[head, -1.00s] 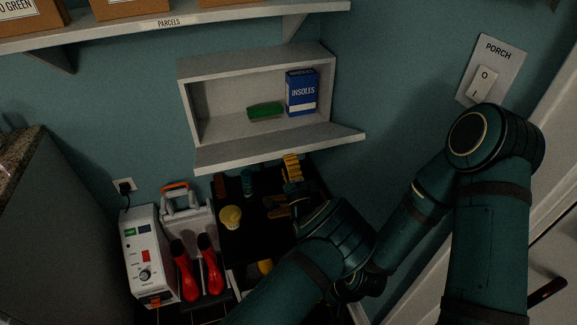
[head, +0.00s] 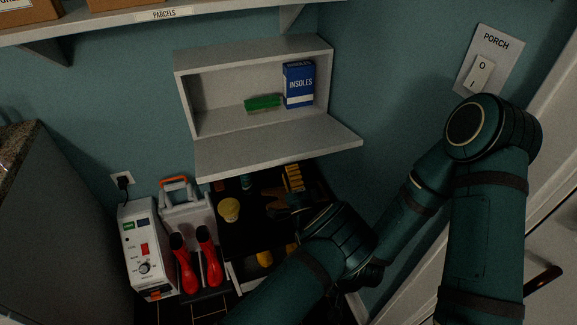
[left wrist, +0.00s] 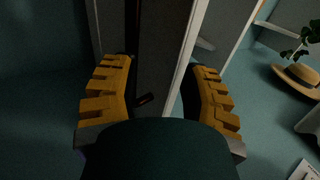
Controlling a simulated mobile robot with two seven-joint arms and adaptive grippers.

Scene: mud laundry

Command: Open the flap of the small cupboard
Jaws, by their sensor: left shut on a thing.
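The small cupboard (head: 183,100) is a pale grey wall box with an open front. Its flap (head: 275,146) is tilted outward and down from the lower front edge. A blue INSOLES box (head: 299,86) and a green item (head: 262,103) are inside. My left gripper (head: 292,178) is just below the flap's front edge, partly hidden by its own arm. I cannot make out my right gripper.
A shelf (head: 225,12) with parcels is above. A PORCH switch (head: 483,72) is on the right wall.

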